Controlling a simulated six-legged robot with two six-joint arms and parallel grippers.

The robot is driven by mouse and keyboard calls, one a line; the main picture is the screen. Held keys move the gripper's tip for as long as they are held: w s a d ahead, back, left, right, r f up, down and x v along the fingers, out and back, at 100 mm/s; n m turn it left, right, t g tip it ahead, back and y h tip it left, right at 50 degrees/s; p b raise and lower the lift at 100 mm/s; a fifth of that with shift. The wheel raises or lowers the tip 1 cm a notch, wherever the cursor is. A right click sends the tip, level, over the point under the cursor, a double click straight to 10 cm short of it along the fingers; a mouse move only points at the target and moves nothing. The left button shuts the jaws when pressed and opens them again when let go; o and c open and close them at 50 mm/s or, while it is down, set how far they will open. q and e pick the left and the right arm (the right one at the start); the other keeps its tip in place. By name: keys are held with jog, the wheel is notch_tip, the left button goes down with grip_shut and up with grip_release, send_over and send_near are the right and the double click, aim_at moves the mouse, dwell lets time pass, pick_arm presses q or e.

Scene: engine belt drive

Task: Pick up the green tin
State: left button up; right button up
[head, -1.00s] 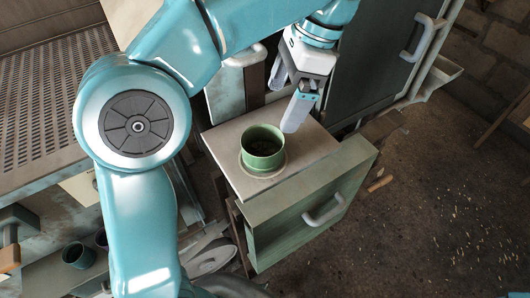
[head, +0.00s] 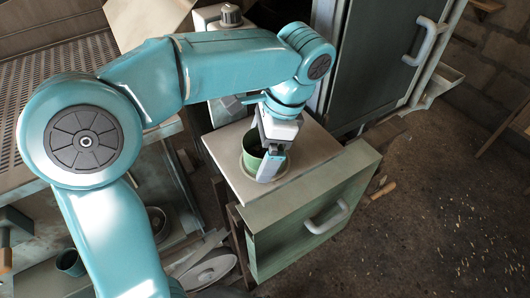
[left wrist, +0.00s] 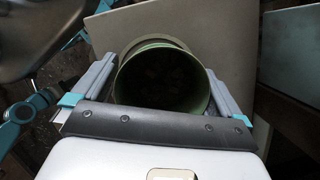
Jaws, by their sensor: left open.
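The green tin (head: 253,148) stands upright on a pale board on top of the green drawer unit, partly hidden in the head view by my left gripper (head: 270,160). The tin also shows in the left wrist view (left wrist: 162,76), its open mouth facing the camera and its inside dark. My left gripper is open, with one finger on each side of the tin in the left wrist view (left wrist: 165,85). I cannot tell whether the fingers touch the tin. My right gripper is not in view.
The drawer (head: 312,215) with a pale handle stands out below the pale board (head: 228,150). A dark cabinet door (head: 375,55) stands behind on the right. A dark cup (head: 70,262) is at lower left. The floor at the right is mostly clear.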

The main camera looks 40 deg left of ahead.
pick_arm(q)
jog(key=c, duration=0.9)
